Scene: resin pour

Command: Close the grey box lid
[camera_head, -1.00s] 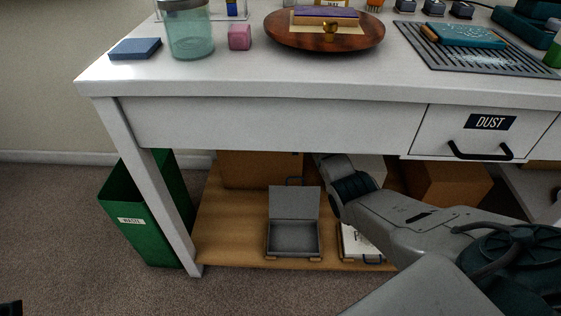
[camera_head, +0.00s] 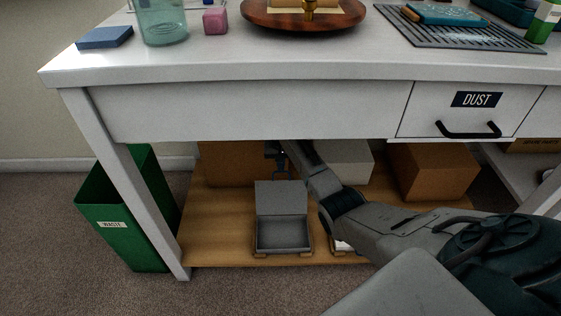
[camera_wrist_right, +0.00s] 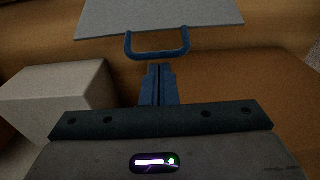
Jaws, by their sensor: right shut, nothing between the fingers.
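The grey box (camera_head: 283,250) sits on the wooden lower shelf under the desk, its empty inside showing. Its grey lid (camera_head: 281,198) stands open, raised at the back edge; it also shows at the top of the right wrist view (camera_wrist_right: 160,15). A dark U-shaped handle (camera_wrist_right: 158,55) sticks out from the lid's free edge. My right gripper (camera_head: 276,152) is behind and above the lid, near the handle. In the right wrist view its fingers (camera_wrist_right: 159,72) are shut and empty, close to the handle; contact cannot be told. My left gripper is out of view.
The desk front and drawer (camera_head: 470,110) overhang the shelf. Brown boxes (camera_head: 432,172) and a white box (camera_head: 345,162) stand at the back. A white item right of the grey box is mostly hidden by my arm. A green waste bin (camera_head: 130,225) stands left.

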